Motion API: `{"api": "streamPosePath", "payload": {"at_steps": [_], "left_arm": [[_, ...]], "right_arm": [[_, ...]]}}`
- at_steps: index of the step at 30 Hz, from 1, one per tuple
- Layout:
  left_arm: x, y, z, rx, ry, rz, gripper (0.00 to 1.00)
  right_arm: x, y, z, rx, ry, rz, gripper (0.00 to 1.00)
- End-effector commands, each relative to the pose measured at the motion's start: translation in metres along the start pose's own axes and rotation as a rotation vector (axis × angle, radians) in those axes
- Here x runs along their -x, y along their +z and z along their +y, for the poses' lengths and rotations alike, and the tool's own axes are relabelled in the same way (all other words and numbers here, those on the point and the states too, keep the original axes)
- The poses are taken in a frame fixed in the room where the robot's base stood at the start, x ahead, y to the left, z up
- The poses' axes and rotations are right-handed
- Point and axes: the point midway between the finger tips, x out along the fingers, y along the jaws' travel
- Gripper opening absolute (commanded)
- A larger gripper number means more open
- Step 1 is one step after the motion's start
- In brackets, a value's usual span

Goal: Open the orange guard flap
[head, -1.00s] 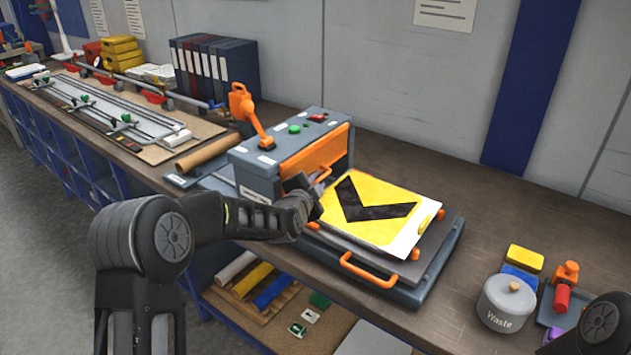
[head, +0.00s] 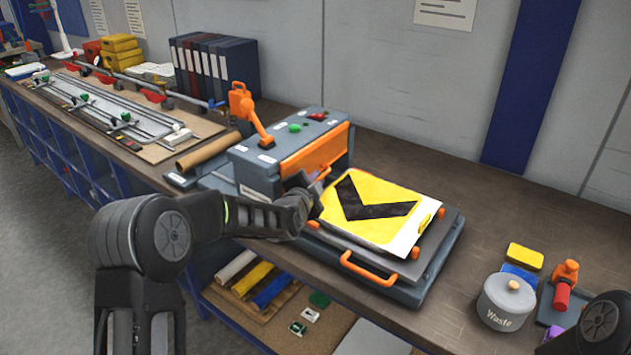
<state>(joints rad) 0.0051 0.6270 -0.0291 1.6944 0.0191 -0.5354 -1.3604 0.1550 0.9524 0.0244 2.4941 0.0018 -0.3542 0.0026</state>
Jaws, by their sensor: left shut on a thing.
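The orange guard flap (head: 313,152) hangs on the front of the grey press machine (head: 258,172), above the bed, and looks closed or nearly so. An orange handle (head: 326,171) sticks out low on the flap. My left gripper (head: 312,187) is at this handle, shut on it, with the fingers partly hidden by my own wrist. A yellow sign with a black chevron (head: 372,208) lies on the machine's bed just right of the gripper. My right gripper is out of view.
An orange lever (head: 249,113) and a green button (head: 295,127) sit on the machine's top. An orange drawer handle (head: 366,270) is at the bed's front. A waste pot (head: 505,303) stands at right. The bench behind the bed is clear.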

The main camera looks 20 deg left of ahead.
Motion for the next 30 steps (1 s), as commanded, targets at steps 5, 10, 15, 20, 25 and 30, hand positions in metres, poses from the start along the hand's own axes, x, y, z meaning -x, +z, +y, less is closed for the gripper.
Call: {"api": "streamPosePath", "payload": {"at_steps": [5, 10, 15, 20, 25, 30], "left_arm": [[0.0002, 0.0013, 0.0047, 0.002, 0.009, -0.002, 0.0], [0.0002, 0.0015, 0.0052, 0.003, 0.01, -0.003, 0.0], [0.0002, 0.0017, 0.0057, 0.003, 0.011, -0.003, 0.0], [0.0002, 0.0019, 0.0062, 0.003, 0.011, -0.004, 0.0], [0.0003, 0.0019, 0.0066, 0.006, 0.013, -0.004, 0.0], [0.0011, 0.0, 0.0073, 0.028, 0.023, -0.004, 0.0]], "right_arm": [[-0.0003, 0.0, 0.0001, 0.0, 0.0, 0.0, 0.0], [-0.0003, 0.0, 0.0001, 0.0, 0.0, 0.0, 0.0], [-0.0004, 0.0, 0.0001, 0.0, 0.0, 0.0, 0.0], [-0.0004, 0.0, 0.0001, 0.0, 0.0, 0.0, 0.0], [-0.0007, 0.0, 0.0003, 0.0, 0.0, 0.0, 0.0], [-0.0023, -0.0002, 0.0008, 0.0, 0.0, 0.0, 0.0]]}}
